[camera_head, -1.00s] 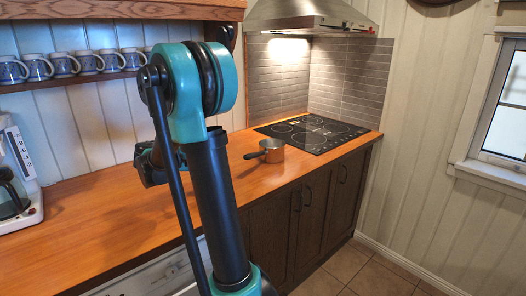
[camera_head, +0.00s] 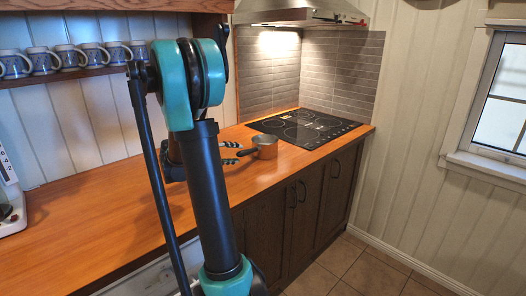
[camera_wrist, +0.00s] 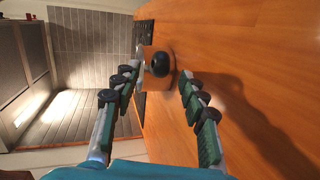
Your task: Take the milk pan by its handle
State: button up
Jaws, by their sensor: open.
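The milk pan (camera_head: 265,146) is a small copper-coloured pan with a dark handle. It stands on the wooden counter just in front of the cooktop. Its handle points left, toward my gripper (camera_head: 231,153). In the wrist view the pan (camera_wrist: 155,75) lies beyond my fingertips, with the round dark end of the handle (camera_wrist: 160,64) facing the camera. My gripper (camera_wrist: 158,84) is open, its two fingers on either side of the handle's line in that picture. I cannot tell whether the handle's tip is between the fingertips. Nothing is held.
The black cooktop (camera_head: 304,128) lies behind the pan, under the range hood (camera_head: 300,12). Several mugs (camera_head: 65,57) stand on a shelf above. A white appliance (camera_head: 10,200) is at the far left.

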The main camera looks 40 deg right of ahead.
aim_at(245, 152)
jog(key=shift+x, duration=2.8)
jog(key=shift+w+r, duration=0.1)
jog(key=shift+r, duration=0.05)
grip_shut()
